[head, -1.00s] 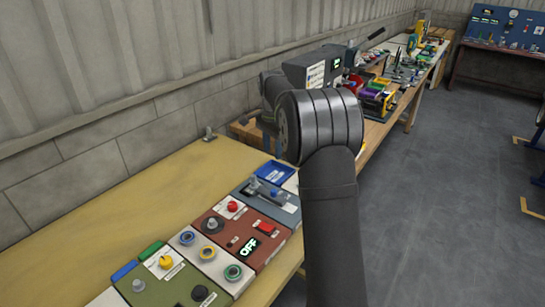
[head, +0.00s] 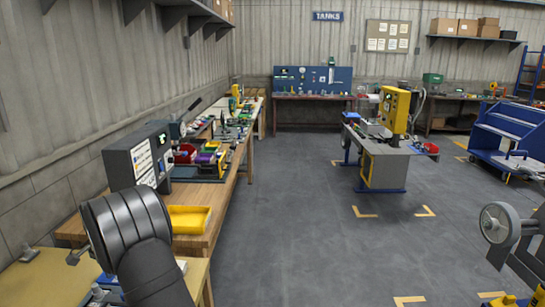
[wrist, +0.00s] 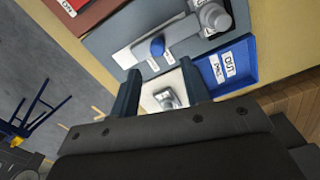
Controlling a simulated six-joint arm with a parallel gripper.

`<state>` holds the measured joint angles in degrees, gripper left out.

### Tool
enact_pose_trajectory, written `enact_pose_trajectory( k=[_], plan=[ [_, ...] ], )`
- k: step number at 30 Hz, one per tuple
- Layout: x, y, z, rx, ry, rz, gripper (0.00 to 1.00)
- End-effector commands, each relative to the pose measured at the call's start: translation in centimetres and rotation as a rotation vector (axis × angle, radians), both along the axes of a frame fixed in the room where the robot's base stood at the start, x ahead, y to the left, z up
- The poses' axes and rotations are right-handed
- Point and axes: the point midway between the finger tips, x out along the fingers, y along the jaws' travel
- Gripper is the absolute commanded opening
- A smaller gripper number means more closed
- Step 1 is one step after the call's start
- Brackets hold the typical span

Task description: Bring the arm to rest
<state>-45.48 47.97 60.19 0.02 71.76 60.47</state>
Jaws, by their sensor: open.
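My gripper (wrist: 160,82) is open in the wrist view, its two dark fingers spread apart over the bench panels. A white panel (wrist: 151,91) with a small metallic part (wrist: 168,98) shows between the fingers; I see no contact with it. In the head view my arm fills the lower left, and its dark joint hides the bench behind it. The gripper itself cannot be made out there.
In the wrist view, a grey panel (wrist: 112,40) with a lever and blue knob (wrist: 157,47) lies beside a blue labelled tray (wrist: 238,68). In the head view, a yellow tray (head: 188,219) and dark box (head: 137,160) stand beyond my arm. The floor (head: 290,220) is open.

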Motion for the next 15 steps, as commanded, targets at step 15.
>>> enact_pose_trajectory(
  k=[15],
  plan=[
    [0.0, -0.1, -7.4, -0.002, 0.001, 0.0, 0.43]
  ],
)
